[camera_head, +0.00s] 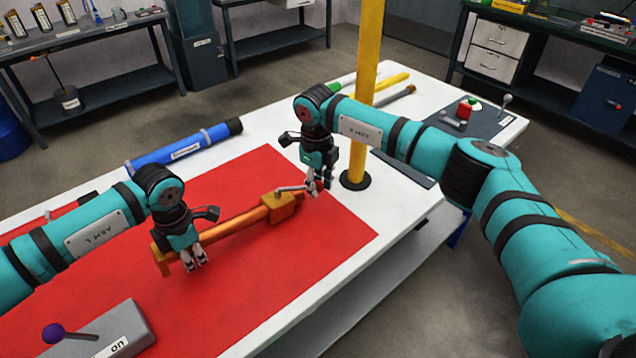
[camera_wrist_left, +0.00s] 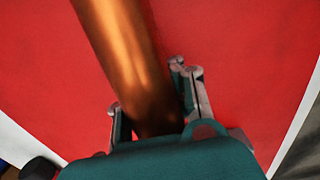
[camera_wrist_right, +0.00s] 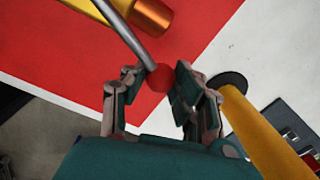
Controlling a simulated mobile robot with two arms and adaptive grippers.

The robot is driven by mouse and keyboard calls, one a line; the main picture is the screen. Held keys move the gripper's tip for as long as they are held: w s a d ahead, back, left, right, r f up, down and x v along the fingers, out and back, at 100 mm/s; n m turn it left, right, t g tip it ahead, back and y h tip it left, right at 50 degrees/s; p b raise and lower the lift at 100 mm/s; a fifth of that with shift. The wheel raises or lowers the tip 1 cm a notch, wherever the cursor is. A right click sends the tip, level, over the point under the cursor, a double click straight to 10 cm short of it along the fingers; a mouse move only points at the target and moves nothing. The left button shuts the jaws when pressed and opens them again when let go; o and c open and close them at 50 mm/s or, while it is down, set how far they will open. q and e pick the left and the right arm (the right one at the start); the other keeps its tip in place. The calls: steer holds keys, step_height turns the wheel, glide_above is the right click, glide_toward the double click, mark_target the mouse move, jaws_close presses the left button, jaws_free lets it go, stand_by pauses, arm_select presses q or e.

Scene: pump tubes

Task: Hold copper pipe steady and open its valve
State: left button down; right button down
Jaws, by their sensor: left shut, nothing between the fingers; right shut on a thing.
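The copper pipe (camera_head: 233,224) lies on the red mat (camera_head: 330,245), with an orange-yellow valve block (camera_head: 279,207) near its right end. A grey valve lever (camera_head: 290,189) reaches right from the block. My left gripper (camera_head: 195,262) is at the pipe's left part, pointing down. It is shut; the copper pipe (camera_wrist_left: 125,55) runs close by its fingers in the left wrist view, its near end hidden by the gripper body. My right gripper (camera_head: 318,187) is shut on the lever's red round tip (camera_wrist_right: 159,78), seen between its fingers in the right wrist view.
A yellow post (camera_head: 367,90) stands on the white table (camera_head: 415,205) just right of my right gripper. A blue pipe (camera_head: 185,149) lies behind the mat. A grey box (camera_head: 120,325) with a purple-knobbed lever stands front left. A panel with a red button (camera_head: 465,108) is far right.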

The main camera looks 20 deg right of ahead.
stand_by(0.9)
steer(key=shift+c, duration=2.3)
jaws_free()
steer(key=shift+r, duration=0.1)
step_height(320, 180, up, 12)
steer(key=shift+a, duration=0.2)
steer(key=shift+s, duration=0.1)
